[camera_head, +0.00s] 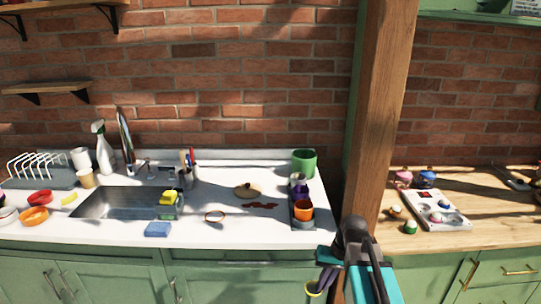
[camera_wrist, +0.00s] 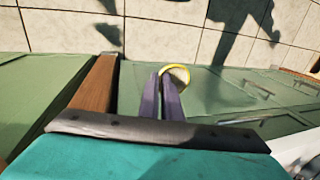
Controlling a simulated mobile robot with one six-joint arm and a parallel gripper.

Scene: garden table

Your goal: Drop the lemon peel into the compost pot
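My gripper (camera_head: 322,284) is low in front of the counter's cabinets, its purple fingers pointing down. In the wrist view the fingers (camera_wrist: 164,78) are close together on a curved yellow piece with a pale inside, which looks like the lemon peel (camera_wrist: 179,73). The peel also shows in the head view (camera_head: 313,291), below the counter edge and partly hidden by the fingers. A green pot (camera_head: 304,163), which looks like the compost pot, stands upright at the counter's back right corner, near the wooden post. Its inside bottom cannot be seen.
A dark tray (camera_head: 292,217) with several small pots stands in front of the green pot. A wooden post (camera_head: 385,110) rises right of the counter (camera_head: 245,227). A sink (camera_head: 125,203), blue sponge (camera_head: 157,229) and brown scraps (camera_head: 260,205) lie further left.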

